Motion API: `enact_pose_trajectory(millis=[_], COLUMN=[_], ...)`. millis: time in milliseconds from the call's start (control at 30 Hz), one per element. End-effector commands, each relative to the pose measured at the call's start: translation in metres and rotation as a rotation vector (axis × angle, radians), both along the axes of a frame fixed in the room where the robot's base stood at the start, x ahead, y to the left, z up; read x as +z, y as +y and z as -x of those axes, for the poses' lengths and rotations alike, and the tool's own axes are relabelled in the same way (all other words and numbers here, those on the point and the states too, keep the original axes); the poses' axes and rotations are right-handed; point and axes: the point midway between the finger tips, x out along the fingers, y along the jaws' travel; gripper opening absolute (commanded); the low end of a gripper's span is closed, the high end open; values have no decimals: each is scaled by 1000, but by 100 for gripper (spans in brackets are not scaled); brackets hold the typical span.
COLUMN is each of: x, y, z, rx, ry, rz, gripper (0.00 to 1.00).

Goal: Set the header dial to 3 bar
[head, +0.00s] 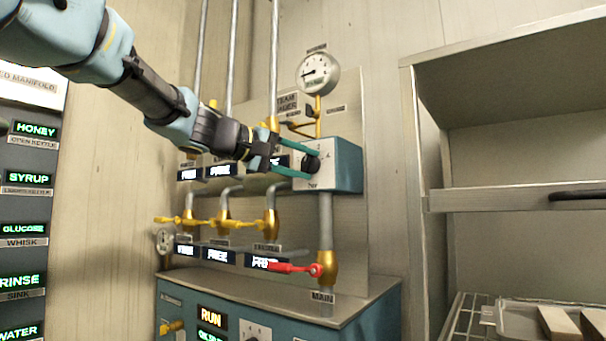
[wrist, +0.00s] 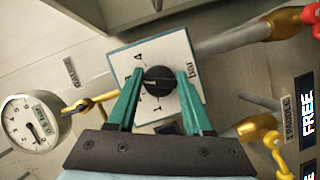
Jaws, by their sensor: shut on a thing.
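The header dial is a round black knob (head: 312,164) on the white face of a teal box (head: 346,166). My gripper (head: 316,165) reaches in from the left, with its two teal fingers shut on the knob, one on each side. In the wrist view the knob (wrist: 158,80) sits between the fingertips (wrist: 161,76). Its face (wrist: 185,48) shows "bar" on the right, a 4 at the upper left and a 1 below. A pale mark on the knob seems to point left. The left finger covers part of the scale, so I cannot read the exact setting.
A round pressure gauge (head: 318,74) stands above the box; it also shows in the wrist view (wrist: 32,120). Yellow-handled valves (head: 225,224) lie left, and a red lever (head: 295,268) below. A metal shelf (head: 510,200) stands right. A teal cabinet (head: 270,310) is underneath.

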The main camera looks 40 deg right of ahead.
Motion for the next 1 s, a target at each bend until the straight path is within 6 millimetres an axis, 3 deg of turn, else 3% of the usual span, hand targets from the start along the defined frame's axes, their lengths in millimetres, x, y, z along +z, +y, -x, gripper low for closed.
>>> enact_pose_trajectory(millis=[500, 533, 800, 1000], x=[1, 1, 0, 0], y=[0, 0, 0, 0], z=[-1, -1, -1, -1], rx=[3, 3, 2, 1], ry=[23, 23, 23, 22], rz=[6, 6, 6, 6], gripper=[0, 52, 80, 80])
